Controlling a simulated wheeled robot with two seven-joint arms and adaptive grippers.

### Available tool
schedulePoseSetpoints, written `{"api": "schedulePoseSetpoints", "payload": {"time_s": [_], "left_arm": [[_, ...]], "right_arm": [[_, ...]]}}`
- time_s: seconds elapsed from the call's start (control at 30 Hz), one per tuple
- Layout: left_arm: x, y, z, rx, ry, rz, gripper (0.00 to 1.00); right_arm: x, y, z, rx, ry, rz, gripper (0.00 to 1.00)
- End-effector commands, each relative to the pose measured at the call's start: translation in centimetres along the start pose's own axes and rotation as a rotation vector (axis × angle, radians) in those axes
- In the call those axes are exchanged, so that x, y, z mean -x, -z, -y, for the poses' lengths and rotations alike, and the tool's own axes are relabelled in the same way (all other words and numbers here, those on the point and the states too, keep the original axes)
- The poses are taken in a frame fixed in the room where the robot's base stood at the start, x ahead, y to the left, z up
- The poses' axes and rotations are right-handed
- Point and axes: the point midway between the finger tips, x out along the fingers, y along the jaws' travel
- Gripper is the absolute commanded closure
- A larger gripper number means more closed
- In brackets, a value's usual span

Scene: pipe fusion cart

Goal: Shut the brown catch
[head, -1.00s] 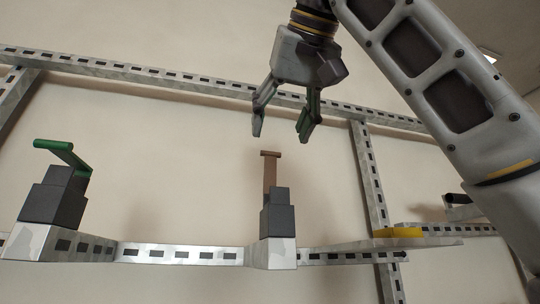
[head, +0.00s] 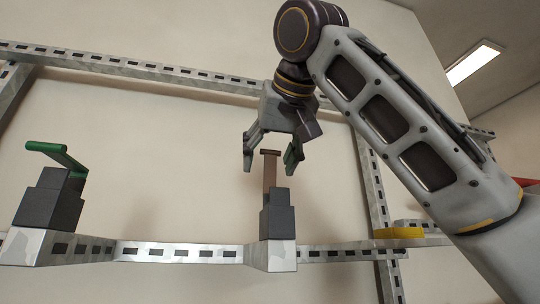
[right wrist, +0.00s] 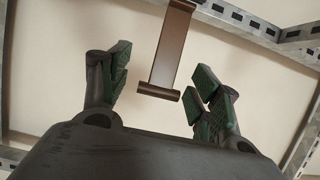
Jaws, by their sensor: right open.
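The brown catch (head: 270,172) stands up from a dark grey block (head: 278,215) on the metal rail, with a short crossbar at its top. My right gripper (head: 270,162) is open, and in the head view its fingers show on either side of the catch's top. In the right wrist view the brown catch (right wrist: 168,55) lies between the two open fingers (right wrist: 160,88), with its bar end toward the palm. No contact shows there. My left gripper is in neither view.
A green catch (head: 58,154) stands tilted on another dark block (head: 50,200) at the left. A yellow piece (head: 398,233) sits on the rail at the right. A slotted rail (head: 150,68) crosses behind. The wall between the catches is clear.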

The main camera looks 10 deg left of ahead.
Motion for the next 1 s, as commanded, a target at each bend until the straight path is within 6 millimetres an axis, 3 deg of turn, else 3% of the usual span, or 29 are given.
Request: {"api": "schedulePoseSetpoints", "payload": {"time_s": [0.1,0.6,1.0], "left_arm": [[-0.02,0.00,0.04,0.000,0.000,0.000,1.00],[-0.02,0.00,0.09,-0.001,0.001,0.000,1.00],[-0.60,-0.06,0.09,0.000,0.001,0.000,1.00]], "right_arm": [[0.01,-0.01,-0.01,0.000,0.000,0.000,0.37],[0.03,0.00,-0.02,0.000,0.000,0.000,0.99],[0.17,-0.16,0.01,0.001,0.001,-0.024,0.99]]}}
